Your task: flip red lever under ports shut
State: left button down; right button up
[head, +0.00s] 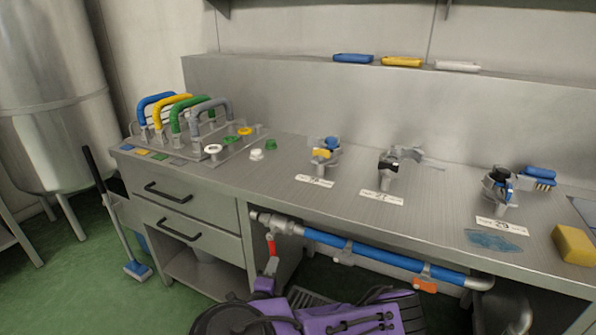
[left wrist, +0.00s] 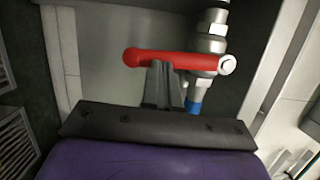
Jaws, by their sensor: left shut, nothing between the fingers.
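The red lever (head: 271,246) hangs down from a metal valve at the left end of the pipe under the counter. In the left wrist view the red lever (left wrist: 150,58) lies across the picture, square to the pipe, its pivot end at the valve body (left wrist: 211,45). My left gripper (head: 271,266) is at the lever's lower part in the head view. In the left wrist view its shut, empty fingers (left wrist: 162,72) overlap the lever's near edge; I cannot tell whether they touch it. My right gripper is not in view.
Above, the counter carries several numbered ports, including a left one (head: 325,151). The blue pipe (head: 340,244) runs right to an orange handle (head: 425,285). Drawers (head: 180,208) stand close to the left of the lever. A yellow sponge (head: 573,244) lies at the counter's right.

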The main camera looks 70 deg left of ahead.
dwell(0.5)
pick_arm(q)
jog(key=w+d+v, duration=0.1)
jog(key=w+v, duration=0.1)
jog(key=v, duration=1.1)
jog(key=shift+w+d+r+b, duration=0.2)
jog(key=shift+r+b, duration=0.1)
jog(key=shift+b, duration=0.15)
